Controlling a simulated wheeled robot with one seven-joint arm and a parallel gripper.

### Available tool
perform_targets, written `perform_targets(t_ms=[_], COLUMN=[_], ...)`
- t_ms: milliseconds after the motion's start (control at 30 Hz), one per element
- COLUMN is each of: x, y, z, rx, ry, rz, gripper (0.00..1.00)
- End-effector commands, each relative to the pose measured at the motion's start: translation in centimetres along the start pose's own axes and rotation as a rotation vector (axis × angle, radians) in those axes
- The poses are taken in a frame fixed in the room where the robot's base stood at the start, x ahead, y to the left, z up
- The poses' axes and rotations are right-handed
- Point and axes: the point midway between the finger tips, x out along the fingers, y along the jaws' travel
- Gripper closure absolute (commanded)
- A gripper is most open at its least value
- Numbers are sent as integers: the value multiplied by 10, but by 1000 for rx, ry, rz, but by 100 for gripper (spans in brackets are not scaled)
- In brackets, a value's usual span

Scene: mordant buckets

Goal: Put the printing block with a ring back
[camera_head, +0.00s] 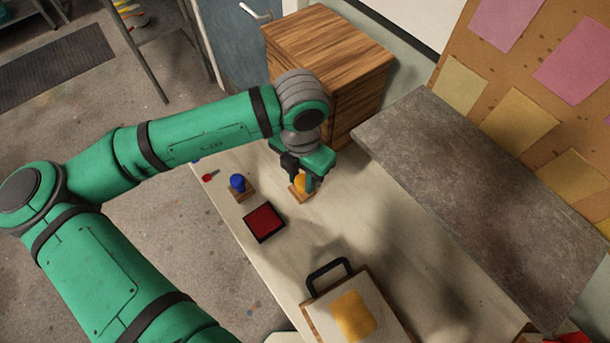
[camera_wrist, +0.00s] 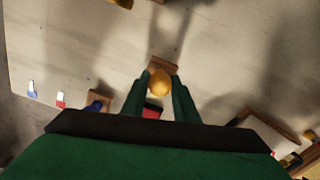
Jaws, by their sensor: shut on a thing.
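My gripper (camera_head: 307,185) points down over the worktable, its two green fingers shut on a yellow knob. The knob belongs to a printing block with a wooden base (camera_head: 300,194). In the wrist view the yellow knob (camera_wrist: 160,82) sits between the fingertips, with part of the wooden base (camera_wrist: 163,63) showing beyond. A second printing block with a blue knob (camera_head: 237,183) stands upright to the left; it also shows in the wrist view (camera_wrist: 98,101). The undersides of both blocks are hidden, so I cannot tell which bears a ring. I cannot tell whether the held block touches the table.
A red ink pad (camera_head: 264,223) lies in front of the held block. A board with a black handle and a yellow patch (camera_head: 353,313) lies nearer. A wooden box (camera_head: 335,55) stands behind, a grey slab (camera_head: 480,200) to the right. Bare tabletop (camera_head: 375,225) lies between.

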Motion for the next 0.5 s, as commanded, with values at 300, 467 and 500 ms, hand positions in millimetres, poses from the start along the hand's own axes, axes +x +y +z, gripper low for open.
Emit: perform_targets(t_ms=[300, 467, 500], x=[5, 7, 7], y=[3, 3, 3], z=[-3, -3, -3], rx=[-7, -9, -9], ry=[0, 0, 0], rz=[-1, -1, -1], gripper=[88, 66, 56])
